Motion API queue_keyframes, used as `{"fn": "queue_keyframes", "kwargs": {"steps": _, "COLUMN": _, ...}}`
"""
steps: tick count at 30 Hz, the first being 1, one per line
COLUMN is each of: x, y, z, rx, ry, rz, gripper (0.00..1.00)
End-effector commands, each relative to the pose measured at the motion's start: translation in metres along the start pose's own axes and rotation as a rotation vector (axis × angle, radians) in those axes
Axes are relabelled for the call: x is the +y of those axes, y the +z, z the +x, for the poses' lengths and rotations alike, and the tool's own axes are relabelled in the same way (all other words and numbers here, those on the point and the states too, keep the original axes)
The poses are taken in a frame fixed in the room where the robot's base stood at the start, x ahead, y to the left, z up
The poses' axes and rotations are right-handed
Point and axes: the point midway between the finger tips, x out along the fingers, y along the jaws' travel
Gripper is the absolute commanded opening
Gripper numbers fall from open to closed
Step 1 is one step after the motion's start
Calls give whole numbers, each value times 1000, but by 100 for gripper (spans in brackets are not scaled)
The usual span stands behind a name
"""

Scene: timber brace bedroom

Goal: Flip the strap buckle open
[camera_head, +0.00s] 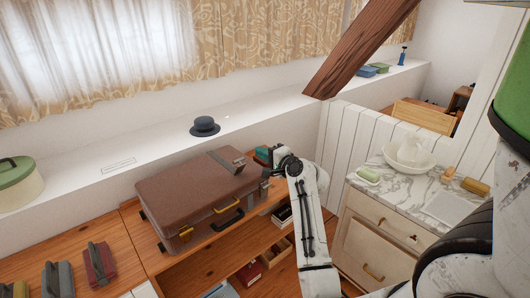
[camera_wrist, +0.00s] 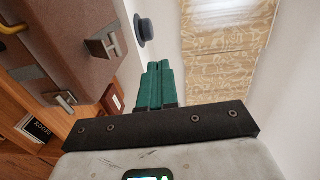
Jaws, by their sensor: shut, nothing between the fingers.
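A brown suitcase (camera_head: 175,195) lies closed on the wooden desk. A grey strap (camera_head: 224,158) crosses its lid near the right end. In the wrist view a grey metal buckle (camera_wrist: 103,43) stands out from the brown suitcase side (camera_wrist: 75,20); I cannot tell how far its flap is lifted. My gripper (camera_head: 262,153) is just right of the suitcase's far right corner, apart from the strap. In the wrist view its teal fingers (camera_wrist: 159,68) are shut together and empty, to the right of the buckle. My wrist partly hides the suitcase's right end.
A dark hat (camera_head: 205,126) sits on the white ledge behind the suitcase. A wooden beam (camera_head: 360,50) slants down at the upper right. A marble-topped cabinet (camera_head: 430,182) with a white bowl (camera_head: 408,157) stands to the right. Several small cases lie at the left.

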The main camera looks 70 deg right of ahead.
Motion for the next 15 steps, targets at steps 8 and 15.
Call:
{"fn": "queue_keyframes", "kwargs": {"steps": 8, "x": -12, "y": 0, "z": -13, "rx": 0, "ry": 1, "rz": 0, "gripper": 0}}
{"fn": "queue_keyframes", "kwargs": {"steps": 15, "x": -12, "y": 0, "z": -12, "rx": 0, "ry": 1, "rz": 0, "gripper": 0}}
